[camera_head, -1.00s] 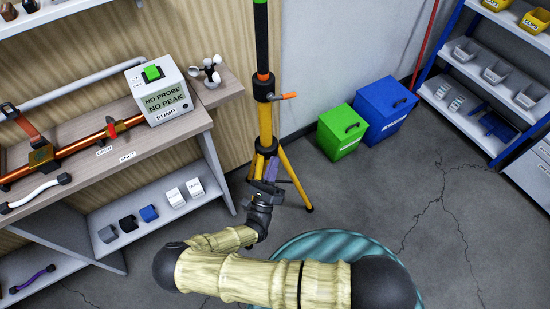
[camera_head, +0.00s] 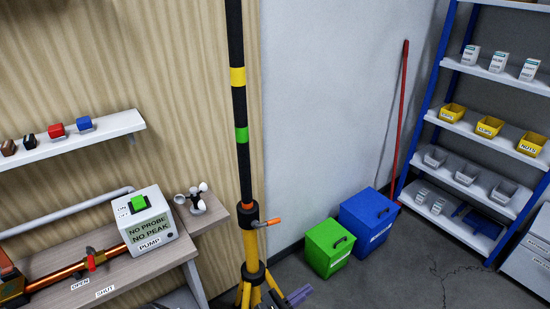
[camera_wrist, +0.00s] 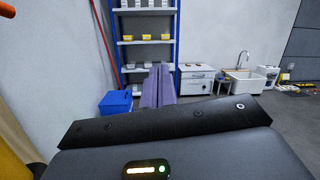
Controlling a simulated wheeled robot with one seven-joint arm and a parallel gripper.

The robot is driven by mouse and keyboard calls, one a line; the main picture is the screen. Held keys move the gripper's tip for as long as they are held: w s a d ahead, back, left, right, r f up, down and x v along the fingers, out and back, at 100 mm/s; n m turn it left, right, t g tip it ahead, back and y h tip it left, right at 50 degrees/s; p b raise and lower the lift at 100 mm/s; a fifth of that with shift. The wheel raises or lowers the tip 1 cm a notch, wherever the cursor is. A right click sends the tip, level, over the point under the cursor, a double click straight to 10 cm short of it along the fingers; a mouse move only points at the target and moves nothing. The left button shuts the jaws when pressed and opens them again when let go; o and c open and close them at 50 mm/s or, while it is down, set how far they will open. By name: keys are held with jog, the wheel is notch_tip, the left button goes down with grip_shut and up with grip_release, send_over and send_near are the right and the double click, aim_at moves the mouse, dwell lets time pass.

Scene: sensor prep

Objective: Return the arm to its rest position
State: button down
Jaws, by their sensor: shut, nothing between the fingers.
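My gripper (camera_wrist: 159,85) shows in the wrist view as two purple fingers side by side, closed together with nothing between them. In the wrist view it points toward the shelf rack and the white cabinet, well short of both. In the head view only the purple finger tips (camera_head: 298,295) show at the bottom edge, just right of the yellow tripod's (camera_head: 252,245) lower part. The rest of my arm is out of the head view.
A pump box (camera_head: 145,220) stands on the wooden bench (camera_head: 150,268) at left. Green (camera_head: 329,247) and blue (camera_head: 368,221) bins stand by the wall. A blue-framed shelf rack (camera_head: 428,115) is at right. A white sink (camera_wrist: 245,82) stands at the far right. Floor between looks clear.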

jog(key=s+d+r+m+g+y+p, duration=0.2)
jog(key=s+d+r+m+g+y, duration=0.45)
jog(key=m+g, duration=0.75)
notch_tip(320, 180, up, 15)
jog(key=d+m+t+y+p, duration=0.1)
jog(key=m+t+y, duration=0.4)
jog(key=m+y, duration=0.6)
jog(key=shift+d+m+t+p, duration=0.15)
jog(key=shift+m+t+p, duration=0.15)
jog(key=shift+m+p, duration=0.5)
jog(key=shift+d+f, duration=0.1)
jog(key=shift+f, duration=0.05)
